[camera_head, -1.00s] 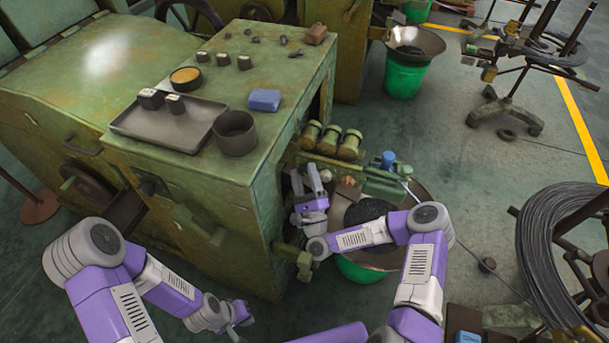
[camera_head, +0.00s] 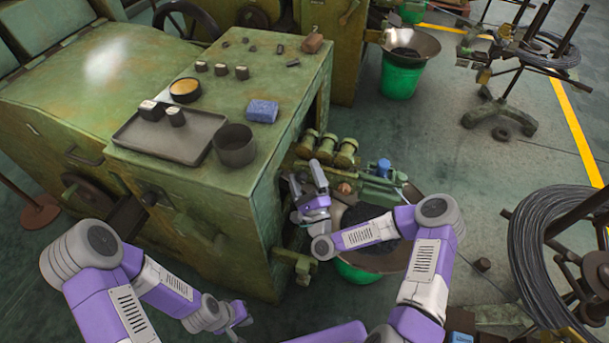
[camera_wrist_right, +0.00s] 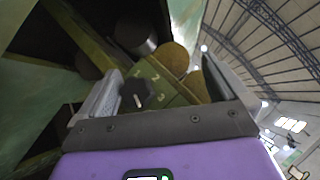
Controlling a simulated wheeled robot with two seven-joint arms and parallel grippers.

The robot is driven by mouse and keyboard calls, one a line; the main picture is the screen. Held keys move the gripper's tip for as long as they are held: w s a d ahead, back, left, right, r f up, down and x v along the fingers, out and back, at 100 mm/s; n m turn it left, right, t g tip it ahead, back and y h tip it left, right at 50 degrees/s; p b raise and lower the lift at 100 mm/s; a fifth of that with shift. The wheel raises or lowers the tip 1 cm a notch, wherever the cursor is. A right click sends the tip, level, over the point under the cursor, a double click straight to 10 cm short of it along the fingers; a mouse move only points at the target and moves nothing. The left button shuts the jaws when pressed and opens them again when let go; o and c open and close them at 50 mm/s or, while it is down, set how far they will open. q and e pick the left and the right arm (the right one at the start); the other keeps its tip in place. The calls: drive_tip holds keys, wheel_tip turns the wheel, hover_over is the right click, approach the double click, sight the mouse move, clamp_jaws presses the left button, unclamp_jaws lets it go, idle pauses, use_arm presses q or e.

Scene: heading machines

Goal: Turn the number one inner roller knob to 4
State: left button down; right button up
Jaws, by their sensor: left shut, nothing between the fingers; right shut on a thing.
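The green machine (camera_head: 228,195) carries a row of rollers (camera_head: 325,147) on its right side. In the right wrist view a dark knob (camera_wrist_right: 137,95) with a white mark sits on a greenish plate with the digits 1, 2 and 3 beside it. My right gripper (camera_head: 308,180) is at the machine's right side, below the rollers; its fingers (camera_wrist_right: 158,92) stand either side of the knob and are shut on it. The contact is not clear in the picture. The knob is hidden in the head view. My left gripper (camera_head: 246,318) is shut and empty, low in front of the machine.
A grey tray (camera_head: 190,148), a dark cup (camera_head: 234,146) and a blue block (camera_head: 262,111) lie on the machine top. A green bucket (camera_head: 366,270) with a wide pan is close beside my right wrist. A wire coil (camera_head: 535,250) stands at the right.

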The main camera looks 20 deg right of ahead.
drive_tip(key=shift+r, duration=0.45)
drive_tip(key=shift+c, duration=0.4)
drive_tip(key=shift+s+f, duration=0.3)
drive_tip(key=shift+s, duration=0.05)
drive_tip(key=shift+b+v, duration=0.6)
drive_tip(key=shift+v, duration=0.65)
drive_tip(key=shift+c, duration=0.6)
drive_tip(key=shift+b+v, duration=0.35)
drive_tip(key=shift+v, duration=0.8)
drive_tip(key=shift+c, duration=0.4)
drive_tip(key=shift+f+b+v, duration=0.2)
drive_tip(key=shift+b+v, duration=0.5)
drive_tip(key=shift+v, duration=1.1)
drive_tip(key=shift+w+d, duration=0.1)
drive_tip(key=shift+w, duration=0.05)
